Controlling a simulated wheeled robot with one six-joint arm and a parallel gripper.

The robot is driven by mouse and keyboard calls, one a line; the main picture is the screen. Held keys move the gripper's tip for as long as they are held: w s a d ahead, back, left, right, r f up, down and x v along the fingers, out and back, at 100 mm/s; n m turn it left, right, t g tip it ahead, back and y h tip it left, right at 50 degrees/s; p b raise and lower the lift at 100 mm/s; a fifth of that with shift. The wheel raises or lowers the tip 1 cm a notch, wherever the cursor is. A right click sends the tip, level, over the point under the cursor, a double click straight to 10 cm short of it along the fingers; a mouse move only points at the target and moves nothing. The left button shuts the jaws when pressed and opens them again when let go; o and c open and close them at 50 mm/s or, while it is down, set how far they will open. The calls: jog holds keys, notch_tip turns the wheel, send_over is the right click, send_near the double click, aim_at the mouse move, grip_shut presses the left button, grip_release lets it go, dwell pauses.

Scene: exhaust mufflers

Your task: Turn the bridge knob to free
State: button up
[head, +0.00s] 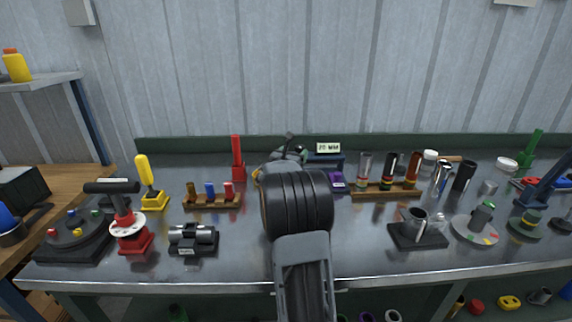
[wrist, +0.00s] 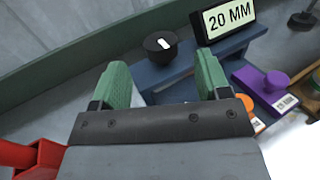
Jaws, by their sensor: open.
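The bridge knob (wrist: 155,50) is a round black knob with a short white mark, on the left part of a blue bridge-shaped stand (wrist: 228,48). The white mark lies slanted; no position labels are readable around it. My gripper (wrist: 162,63) is open, its two green fingers apart. In the wrist view the knob appears between and just beyond the fingertips, and no contact shows. In the head view my arm hides the knob, and only part of the blue stand (head: 335,156) shows right of my gripper (head: 291,150).
A "20 MM" sign (wrist: 230,17) stands on the blue stand. A purple knobbed block (wrist: 270,88) sits right of my gripper, with an orange-topped piece (wrist: 246,103) closer. A red holder (wrist: 40,157) is at lower left. A green back ledge (wrist: 60,75) runs behind.

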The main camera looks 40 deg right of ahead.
jog(key=v, duration=0.8)
jog(key=shift+a, duration=0.3)
jog(key=s+a+r+m+g+y+p, duration=0.1)
jog(key=s+a+m+y+p, duration=0.3)
jog(key=a, duration=0.7)
jog(key=s+a+r+m+g+y+p, duration=0.1)
jog(key=s+a+m+y+p, duration=0.4)
jog(key=a+m, duration=0.6)
jog(key=s+a+r+m+g+y+p, duration=0.1)
jog(key=s+a+r+m+y+p, duration=0.1)
jog(key=s+a+m+y+p, duration=0.2)
jog(key=s+a+m+y, duration=0.3)
jog(key=s+a, duration=0.2)
jog(key=a, duration=0.2)
jog(key=shift+s+r+m+g+y, duration=0.2)
jog(key=shift+s+m+g+y, duration=0.1)
jog(key=shift+s+m+g, duration=0.1)
jog(key=shift+c, duration=0.5)
